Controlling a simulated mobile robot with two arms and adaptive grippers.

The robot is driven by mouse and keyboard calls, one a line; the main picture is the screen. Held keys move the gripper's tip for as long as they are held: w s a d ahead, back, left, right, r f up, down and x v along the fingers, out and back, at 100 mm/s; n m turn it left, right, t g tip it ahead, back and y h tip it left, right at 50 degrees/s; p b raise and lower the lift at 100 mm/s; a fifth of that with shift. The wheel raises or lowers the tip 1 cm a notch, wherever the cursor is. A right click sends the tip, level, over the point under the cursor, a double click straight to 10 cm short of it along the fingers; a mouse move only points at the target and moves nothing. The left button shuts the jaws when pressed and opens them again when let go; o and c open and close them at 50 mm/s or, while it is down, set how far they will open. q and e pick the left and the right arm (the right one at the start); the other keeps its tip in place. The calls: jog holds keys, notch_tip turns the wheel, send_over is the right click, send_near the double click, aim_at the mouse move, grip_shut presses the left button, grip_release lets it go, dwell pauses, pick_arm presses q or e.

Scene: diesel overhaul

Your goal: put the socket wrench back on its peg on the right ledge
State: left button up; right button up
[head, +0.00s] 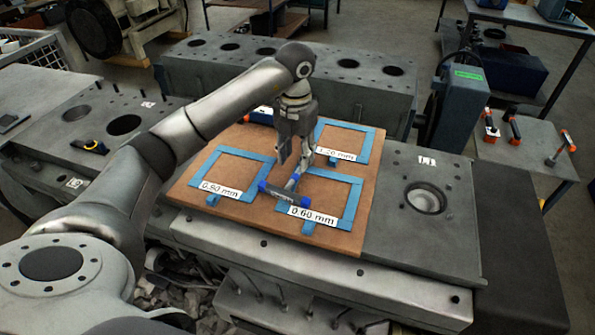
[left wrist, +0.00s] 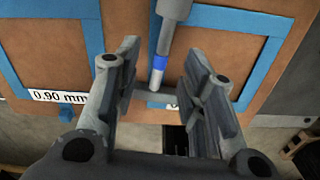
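A T-shaped tool with a dark bar, blue ends and a grey shaft (head: 285,195), apparently the socket wrench, is on the brown board by the 0.60 mm frame. Its blue-banded shaft (left wrist: 160,66) shows in the left wrist view. My left gripper (head: 293,158) is above and close to the tool. In the left wrist view its fingers (left wrist: 160,70) are spread, with the shaft showing in the gap and clear space at both sides. The right ledge (head: 520,155) is at the far right; I cannot make out a bare peg. My right gripper is not in view.
The brown board (head: 345,240) carries blue frames labelled 0.90 mm (head: 220,189), 0.60 mm and another. Several orange-and-black tools (head: 514,128) are on the right ledge. A dark upright machine (head: 455,105) stands between board and ledge. A yellow-black item (head: 92,147) lies at left.

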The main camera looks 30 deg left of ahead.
aim_at(298, 171)
pick_arm(q)
notch_tip(298, 171, down, 5)
jog(key=shift+w+d+r+p, duration=0.1)
jog(key=shift+w+d+p, duration=0.05)
jog(key=shift+p, duration=1.1)
jog(key=shift+f, duration=0.3)
grip_shut()
jog(key=shift+r, duration=0.1)
